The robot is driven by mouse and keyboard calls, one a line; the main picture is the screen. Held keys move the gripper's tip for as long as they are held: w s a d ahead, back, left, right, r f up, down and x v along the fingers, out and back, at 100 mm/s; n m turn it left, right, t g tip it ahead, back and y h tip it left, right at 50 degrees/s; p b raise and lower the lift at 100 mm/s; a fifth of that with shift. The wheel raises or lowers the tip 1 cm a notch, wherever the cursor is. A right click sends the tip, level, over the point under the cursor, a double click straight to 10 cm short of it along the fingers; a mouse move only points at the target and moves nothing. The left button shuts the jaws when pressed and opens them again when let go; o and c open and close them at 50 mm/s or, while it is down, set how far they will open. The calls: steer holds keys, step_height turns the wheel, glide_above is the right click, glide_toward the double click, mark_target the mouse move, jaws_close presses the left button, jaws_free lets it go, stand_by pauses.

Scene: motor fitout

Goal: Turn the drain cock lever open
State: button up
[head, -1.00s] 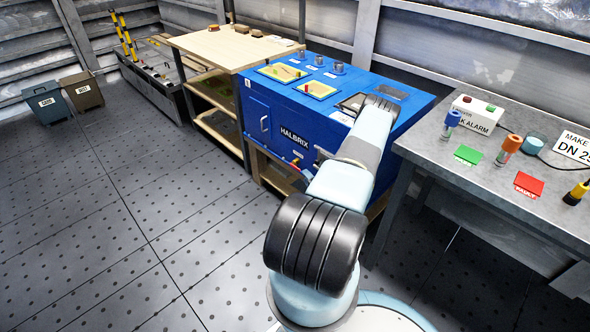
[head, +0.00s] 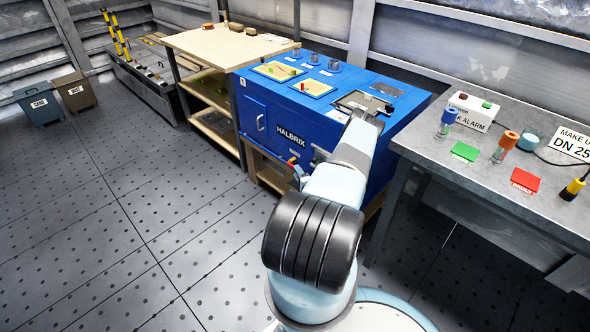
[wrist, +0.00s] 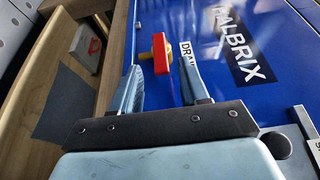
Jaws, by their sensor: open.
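The drain cock lever (wrist: 161,52) is a red handle on a brass-coloured fitting. It sits on the front of the blue HALBRIX cabinet (wrist: 235,25), beside a white DRAIN label (wrist: 187,56). In the head view the lever is a small red spot (head: 293,160) low on the cabinet front. My gripper (wrist: 161,67) is open, its fingers pointing at the cabinet with one on each side of the lever in the picture. The lever lies between or just beyond the fingertips. I cannot tell whether either finger touches it. My arm hides part of the cabinet front in the head view.
A wooden bench (head: 218,42) adjoins the cabinet on the left. A grey metal table (head: 445,160) with bottles and coloured cards stands on the right. Wooden framing (wrist: 40,75) lies close to my gripper's left.

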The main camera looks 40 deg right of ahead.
mark_target(292, 166)
steer(key=shift+x, duration=2.1)
steer(key=shift+a, duration=0.1)
jaws_close()
